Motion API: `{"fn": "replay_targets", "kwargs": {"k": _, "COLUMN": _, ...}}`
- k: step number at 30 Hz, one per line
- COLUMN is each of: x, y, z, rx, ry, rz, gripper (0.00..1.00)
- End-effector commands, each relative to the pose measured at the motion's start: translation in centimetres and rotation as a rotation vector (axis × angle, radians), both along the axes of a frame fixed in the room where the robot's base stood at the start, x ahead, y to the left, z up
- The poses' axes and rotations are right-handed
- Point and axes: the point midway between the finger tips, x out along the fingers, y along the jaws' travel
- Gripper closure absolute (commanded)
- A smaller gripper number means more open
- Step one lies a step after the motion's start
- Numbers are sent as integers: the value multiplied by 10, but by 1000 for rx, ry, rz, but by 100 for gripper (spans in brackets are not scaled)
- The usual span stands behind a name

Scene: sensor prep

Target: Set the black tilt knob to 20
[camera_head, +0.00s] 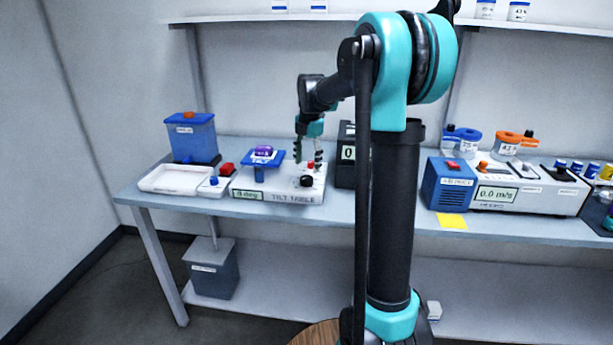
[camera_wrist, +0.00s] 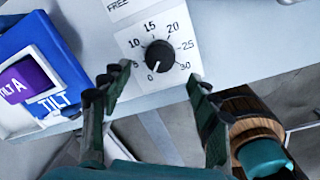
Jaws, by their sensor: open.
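The black tilt knob (camera_head: 306,181) is on the white tilt table base (camera_head: 284,197). In the wrist view the knob (camera_wrist: 159,55) sits inside a printed scale from 0 to 30. Its small white mark points down toward 0. My gripper (camera_head: 308,157) is above the base, near the knob. In the wrist view my gripper (camera_wrist: 153,88) is open and empty, with one finger on each side below the knob, apart from it. The blue tilt platform (camera_wrist: 62,62) carries a purple block (camera_wrist: 26,84). The base's small display (camera_head: 247,194) reads in degrees; its digit is hard to read.
A white tray (camera_head: 176,180) and a blue tank (camera_head: 192,138) stand left of the base. A dark box with a display (camera_head: 347,153) stands close behind right. A blue device (camera_head: 448,184) is further right.

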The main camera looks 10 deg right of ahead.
Motion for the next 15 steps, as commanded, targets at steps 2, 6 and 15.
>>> {"fn": "replay_targets", "kwargs": {"k": 2, "x": 1, "y": 1, "z": -16, "rx": 0, "ry": 0, "rz": 0, "gripper": 39}}
{"fn": "replay_targets", "kwargs": {"k": 6, "x": 2, "y": 1, "z": -36, "rx": 0, "ry": 0, "rz": 0, "gripper": 39}}
{"fn": "replay_targets", "kwargs": {"k": 15, "x": 3, "y": 2, "z": -55, "rx": 0, "ry": 0, "rz": 0, "gripper": 39}}
